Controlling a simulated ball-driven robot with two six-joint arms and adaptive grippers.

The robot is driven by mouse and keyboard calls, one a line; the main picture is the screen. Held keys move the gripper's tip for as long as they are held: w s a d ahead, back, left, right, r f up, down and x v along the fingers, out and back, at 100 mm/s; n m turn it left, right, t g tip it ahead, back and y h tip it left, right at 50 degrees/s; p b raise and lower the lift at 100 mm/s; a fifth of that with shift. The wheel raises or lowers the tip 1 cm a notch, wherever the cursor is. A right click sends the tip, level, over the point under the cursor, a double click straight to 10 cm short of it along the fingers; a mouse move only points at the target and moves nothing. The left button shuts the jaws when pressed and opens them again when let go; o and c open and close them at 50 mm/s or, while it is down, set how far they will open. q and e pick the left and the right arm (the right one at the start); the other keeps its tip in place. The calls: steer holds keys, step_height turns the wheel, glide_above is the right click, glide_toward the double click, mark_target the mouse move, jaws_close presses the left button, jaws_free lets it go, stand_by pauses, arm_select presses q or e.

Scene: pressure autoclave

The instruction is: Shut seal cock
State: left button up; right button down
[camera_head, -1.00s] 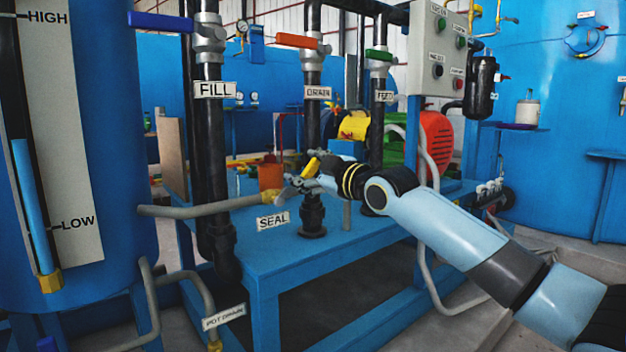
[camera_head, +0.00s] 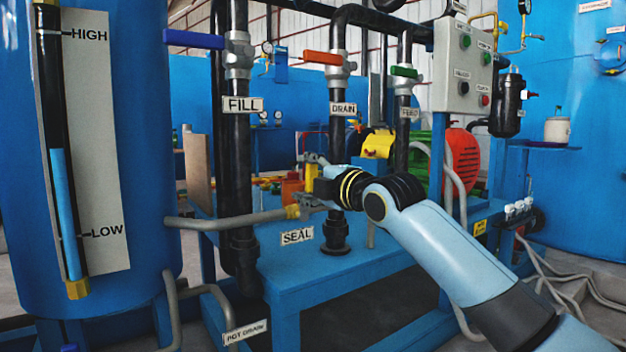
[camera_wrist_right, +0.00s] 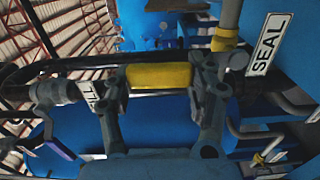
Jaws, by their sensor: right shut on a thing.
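The seal cock's yellow handle (camera_head: 310,179) shows at the end of the grey pipe, above the SEAL label (camera_head: 297,235) in the head view. It stands about upright there, across the line of the pipe. My right gripper (camera_head: 313,185) is shut on it. In the right wrist view the yellow handle (camera_wrist_right: 160,76) sits between the two fingers, and the SEAL label (camera_wrist_right: 267,43) is at the upper right. A brass fitting (camera_head: 292,212) joins the pipe near the gripper. The cock's body is partly hidden by the gripper. My left gripper is out of view.
Black upright pipes carry a blue FILL lever (camera_head: 195,39), an orange DRAIN lever (camera_head: 322,58) and a green lever (camera_head: 404,72). The DRAIN pipe (camera_head: 337,140) stands close by my right gripper. A blue tank (camera_head: 140,130) is at left, a control box (camera_head: 462,65) at upper right.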

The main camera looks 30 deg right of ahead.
steer(key=shift+a+f, duration=0.15)
steer(key=shift+f, duration=0.05)
stand_by(0.4)
steer(key=c, duration=0.8)
jaws_free()
steer(key=shift+o, duration=0.6)
steer(key=shift+r+n, duration=0.1)
steer(key=shift+n, duration=0.2)
steer(key=shift+s, duration=0.1)
steer(key=s, duration=1.2)
steer(key=shift+d, duration=0.4)
steer(key=shift+w, duration=0.1)
